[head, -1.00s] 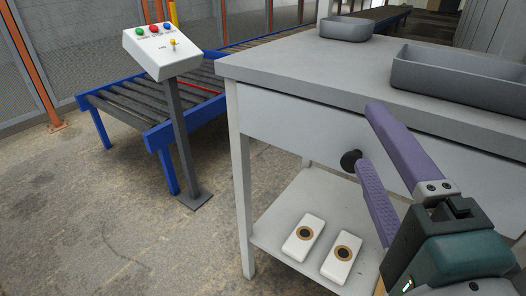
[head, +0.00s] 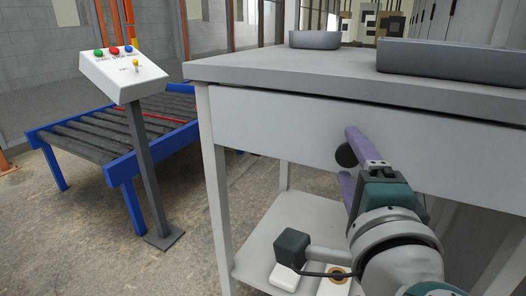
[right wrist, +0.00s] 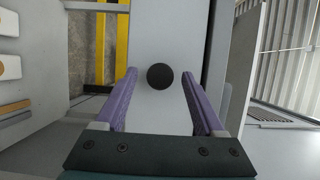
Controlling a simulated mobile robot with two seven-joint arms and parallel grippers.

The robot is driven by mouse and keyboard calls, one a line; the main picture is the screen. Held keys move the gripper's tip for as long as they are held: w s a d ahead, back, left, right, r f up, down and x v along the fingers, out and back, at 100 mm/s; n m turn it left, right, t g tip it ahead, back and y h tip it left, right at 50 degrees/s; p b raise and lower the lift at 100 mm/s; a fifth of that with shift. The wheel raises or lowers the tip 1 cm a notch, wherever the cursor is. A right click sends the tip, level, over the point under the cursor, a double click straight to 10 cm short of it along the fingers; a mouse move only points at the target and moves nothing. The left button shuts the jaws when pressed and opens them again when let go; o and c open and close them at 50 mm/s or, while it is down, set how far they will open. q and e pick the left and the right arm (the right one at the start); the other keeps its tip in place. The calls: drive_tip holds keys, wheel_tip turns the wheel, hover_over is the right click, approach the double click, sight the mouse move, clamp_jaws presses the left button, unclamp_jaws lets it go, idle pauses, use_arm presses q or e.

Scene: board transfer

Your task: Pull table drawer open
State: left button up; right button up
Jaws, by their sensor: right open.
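The table drawer (head: 270,122) has a pale grey front just below the tabletop. It looks shut, level with the table frame. Its round black knob (head: 346,156) stands out from the front. My right gripper (head: 349,153) has two purple fingers and is open, pointing at the drawer front. In the head view the fingertips are one above and one below the knob, partly covering it. In the right wrist view the knob (right wrist: 160,76) shows between the open fingers, with gaps on both sides. I cannot tell exactly how deep it sits between them. My left gripper is out of view.
Grey bins (head: 450,60) stand on the tabletop (head: 300,70). White boxes with brown rings (head: 334,284) lie on the lower shelf (head: 262,250), partly hidden by my arm. A button stand (head: 122,80) and a blue-framed roller conveyor (head: 90,135) are at the left.

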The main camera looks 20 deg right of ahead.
drive_tip(key=shift+w+d, duration=0.1)
drive_tip(key=shift+w, duration=0.15)
clamp_jaws()
idle(0.4)
idle(0.9)
